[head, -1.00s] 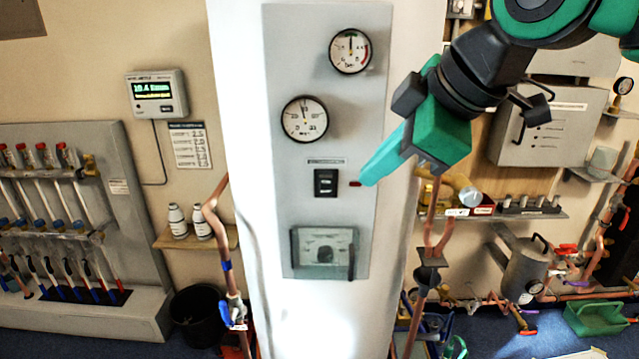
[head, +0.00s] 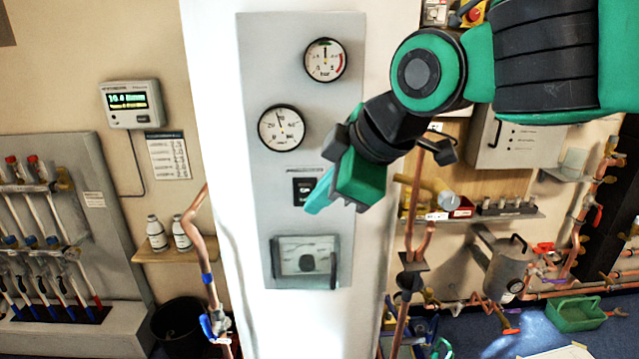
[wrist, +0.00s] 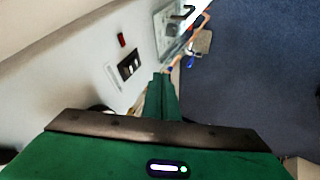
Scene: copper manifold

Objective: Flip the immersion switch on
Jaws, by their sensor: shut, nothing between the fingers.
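The immersion switch (head: 303,188) is a small black rocker switch on the grey panel (head: 262,80) of the white column. It also shows in the wrist view (wrist: 129,65), with a small red lamp (wrist: 122,40) beside it. My green gripper (head: 313,207) is shut and empty. In the head view its tips overlap the switch's lower right edge. In the wrist view the shut fingers (wrist: 161,80) end just beside the switch, apart from it in the picture. I cannot tell the rocker's position. The red lamp is hidden behind my gripper in the head view.
Two round gauges (head: 282,128) (head: 325,60) sit above the switch. A clear-covered box with a dark handle (head: 306,258) is below it. Copper pipes (head: 204,255) run beside the column on both sides. A lit display unit (head: 131,104) hangs on the left wall.

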